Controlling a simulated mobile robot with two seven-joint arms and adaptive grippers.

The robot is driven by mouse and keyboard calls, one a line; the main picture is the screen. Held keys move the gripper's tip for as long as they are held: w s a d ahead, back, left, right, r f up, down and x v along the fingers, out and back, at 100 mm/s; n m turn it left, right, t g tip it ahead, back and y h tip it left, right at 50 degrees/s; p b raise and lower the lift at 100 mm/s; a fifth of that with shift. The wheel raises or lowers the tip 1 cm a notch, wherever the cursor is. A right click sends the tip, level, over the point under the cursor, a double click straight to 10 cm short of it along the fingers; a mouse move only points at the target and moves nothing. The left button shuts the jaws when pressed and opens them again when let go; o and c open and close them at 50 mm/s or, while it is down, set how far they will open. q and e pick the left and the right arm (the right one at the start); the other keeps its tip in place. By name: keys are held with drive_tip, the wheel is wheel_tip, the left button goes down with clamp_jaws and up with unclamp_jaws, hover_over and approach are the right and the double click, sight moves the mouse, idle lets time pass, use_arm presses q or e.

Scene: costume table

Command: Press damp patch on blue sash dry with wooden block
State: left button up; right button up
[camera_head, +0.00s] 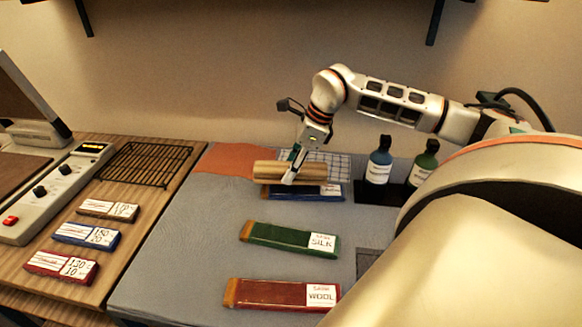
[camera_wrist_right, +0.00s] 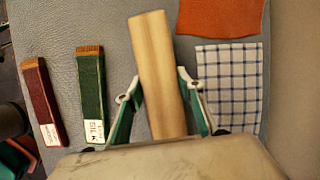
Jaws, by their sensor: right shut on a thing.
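My right gripper (camera_head: 292,172) is shut on the wooden block (camera_head: 268,169). The block lies level across the blue sash (camera_head: 318,195) at the back of the grey mat, hiding much of it. I cannot tell whether block and sash touch. In the right wrist view the block (camera_wrist_right: 158,60) sits between the green-padded fingers of the gripper (camera_wrist_right: 163,95), and the blue sash is hidden beneath it. No damp patch shows. My left gripper is not in view.
A green sash (camera_head: 275,238) and a red sash (camera_head: 265,293) lie nearer on the grey mat (camera_head: 185,240). An orange cloth (camera_head: 235,160) and a checked cloth (camera_head: 335,162) lie behind. Two bottles (camera_head: 379,160) stand right. A press (camera_head: 50,190) and wire rack (camera_head: 145,165) are left.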

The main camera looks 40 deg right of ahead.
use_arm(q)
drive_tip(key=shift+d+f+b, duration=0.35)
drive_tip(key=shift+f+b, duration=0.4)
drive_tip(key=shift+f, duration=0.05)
use_arm(e)
drive_tip(key=shift+f, duration=1.15)
drive_tip(key=shift+f, duration=0.75)
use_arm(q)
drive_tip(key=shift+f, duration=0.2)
